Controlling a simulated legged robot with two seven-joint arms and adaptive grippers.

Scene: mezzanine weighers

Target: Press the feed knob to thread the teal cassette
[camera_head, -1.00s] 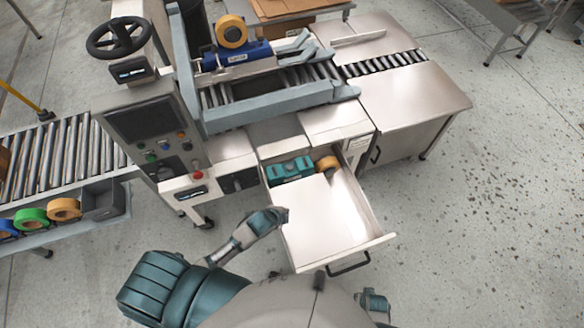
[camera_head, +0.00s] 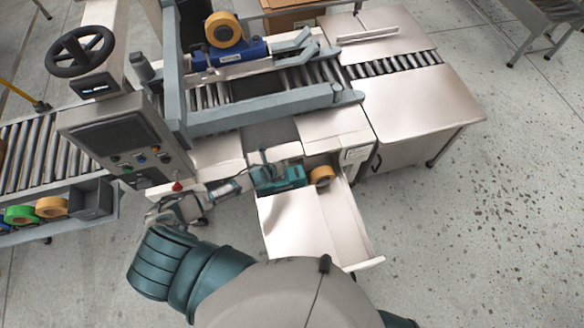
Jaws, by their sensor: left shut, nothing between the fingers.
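The teal cassette (camera_head: 291,177) lies in the open drawer (camera_head: 352,225), at its far left end. My left gripper (camera_head: 264,164) is shut and empty, reaching in from the left at the cassette's left end. It overlaps part of the cassette, and I cannot tell whether it touches it. The feed knob cannot be made out; the gripper may hide part of the cassette's top. My right gripper is not in view.
An orange tape roll (camera_head: 321,176) lies right of the cassette. A machine frame with rollers (camera_head: 260,108) stands behind the drawer. A control panel (camera_head: 122,140) with buttons is at left. The floor at right is clear.

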